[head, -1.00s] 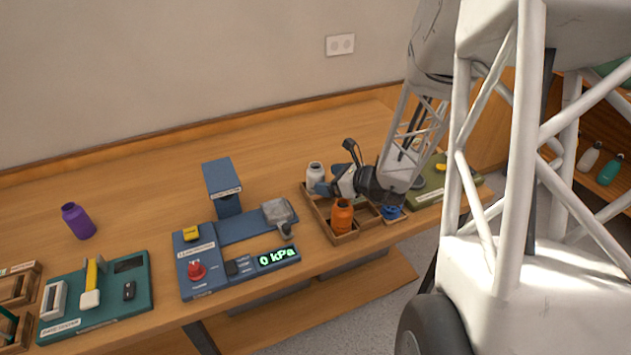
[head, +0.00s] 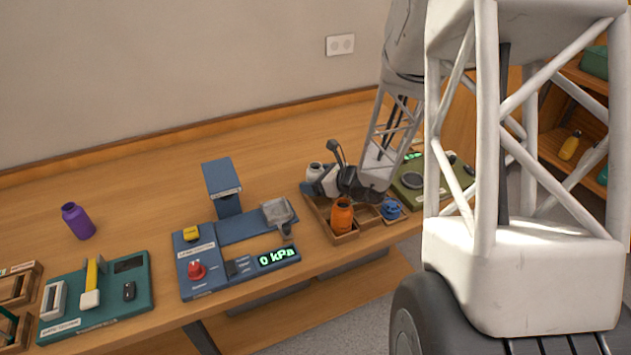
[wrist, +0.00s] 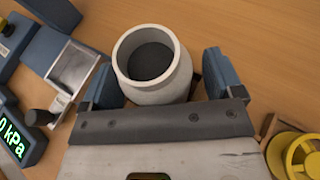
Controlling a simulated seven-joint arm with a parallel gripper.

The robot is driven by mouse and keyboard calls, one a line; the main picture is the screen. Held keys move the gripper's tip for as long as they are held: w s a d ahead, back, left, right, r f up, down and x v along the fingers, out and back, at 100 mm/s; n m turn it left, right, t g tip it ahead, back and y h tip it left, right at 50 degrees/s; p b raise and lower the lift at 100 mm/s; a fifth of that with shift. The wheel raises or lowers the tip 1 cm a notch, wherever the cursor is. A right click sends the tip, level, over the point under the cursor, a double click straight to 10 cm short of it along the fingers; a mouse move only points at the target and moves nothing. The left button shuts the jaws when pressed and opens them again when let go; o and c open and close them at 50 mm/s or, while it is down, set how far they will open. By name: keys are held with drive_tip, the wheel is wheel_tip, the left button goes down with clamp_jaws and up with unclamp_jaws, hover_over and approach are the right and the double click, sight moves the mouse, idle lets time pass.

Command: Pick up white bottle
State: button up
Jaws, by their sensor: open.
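The white bottle (head: 314,170) stands upright at the back left of the wooden tray, partly hidden by my gripper in the head view. In the wrist view the white bottle (wrist: 150,92) shows its round open top and dark inside. My gripper (wrist: 162,82) is open, with one blue-grey finger on either side of the bottle. A gap shows at the right finger; I cannot tell whether the left finger touches. In the head view my gripper (head: 317,184) is low over the tray, at the bottle.
The wooden tray (head: 346,238) also holds an orange bottle (head: 342,213) and a blue item (head: 390,208). A blue pump station (head: 235,230) stands to the left. A green board (head: 410,185) lies to the right. The table behind the tray is clear.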

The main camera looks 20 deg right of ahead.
drive_tip(key=shift+c, duration=0.4)
drive_tip(key=c, duration=1)
drive_tip(key=shift+c, duration=0.2)
drive_tip(key=shift+r, duration=5)
